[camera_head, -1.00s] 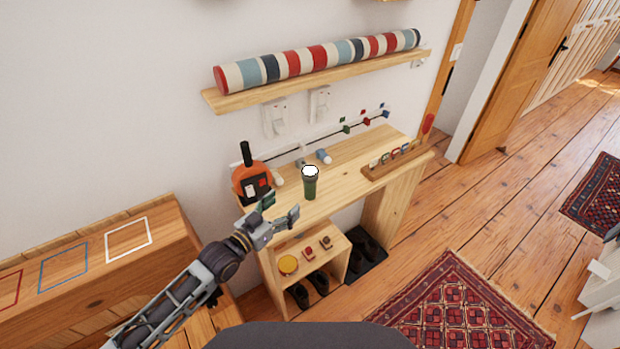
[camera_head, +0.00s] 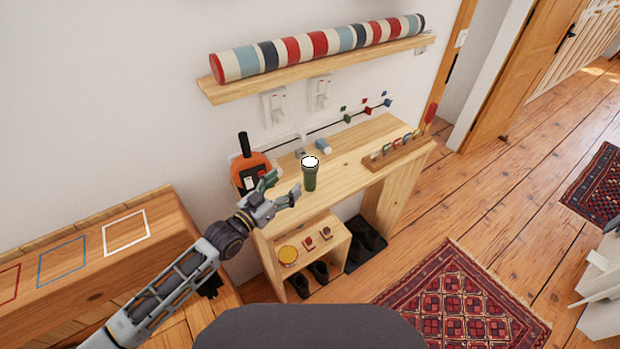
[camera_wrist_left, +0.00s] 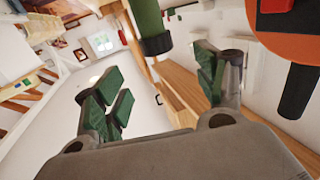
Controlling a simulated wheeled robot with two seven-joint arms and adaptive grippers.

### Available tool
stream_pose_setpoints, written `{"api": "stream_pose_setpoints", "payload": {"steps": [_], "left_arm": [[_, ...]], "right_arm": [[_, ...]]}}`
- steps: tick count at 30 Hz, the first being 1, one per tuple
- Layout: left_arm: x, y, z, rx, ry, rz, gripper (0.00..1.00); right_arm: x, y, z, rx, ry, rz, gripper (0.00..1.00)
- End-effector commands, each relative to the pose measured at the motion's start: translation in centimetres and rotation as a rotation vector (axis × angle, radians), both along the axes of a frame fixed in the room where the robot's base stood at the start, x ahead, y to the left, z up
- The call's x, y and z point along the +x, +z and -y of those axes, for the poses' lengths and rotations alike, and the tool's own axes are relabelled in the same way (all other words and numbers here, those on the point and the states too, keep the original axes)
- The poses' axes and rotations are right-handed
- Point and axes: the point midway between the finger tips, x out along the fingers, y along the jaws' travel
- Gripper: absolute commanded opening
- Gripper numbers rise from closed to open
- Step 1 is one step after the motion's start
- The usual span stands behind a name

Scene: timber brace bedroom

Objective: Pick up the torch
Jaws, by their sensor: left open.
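The torch (camera_head: 310,179) is green with a white top and stands upright on the wooden table (camera_head: 347,158). My left gripper (camera_head: 283,190) is open and empty, just left of the torch and apart from it. In the left wrist view the torch (camera_wrist_left: 148,22) shows as a green cylinder with a dark end, at the top between the two open fingers (camera_wrist_left: 160,90), beyond their tips. My right gripper is not in view.
An orange device with a black handle (camera_head: 252,168) stands close behind my left gripper; it also shows in the wrist view (camera_wrist_left: 285,48). A rack with small cards (camera_head: 398,150) is at the table's right. A shelf (camera_head: 222,92) with a striped roll hangs above.

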Motion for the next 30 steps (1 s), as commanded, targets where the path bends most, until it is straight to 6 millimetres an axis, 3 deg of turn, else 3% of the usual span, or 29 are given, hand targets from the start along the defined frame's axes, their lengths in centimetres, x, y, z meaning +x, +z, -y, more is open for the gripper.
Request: {"api": "stream_pose_setpoints", "payload": {"steps": [21, 30], "left_arm": [[5.0, 0.1, 3.9, 0.000, -0.001, 0.000, 0.71], [5.6, 0.1, 4.4, 0.000, -0.001, 0.000, 0.71]], "right_arm": [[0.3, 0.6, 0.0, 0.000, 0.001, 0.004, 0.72], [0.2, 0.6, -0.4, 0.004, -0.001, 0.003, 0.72]]}}
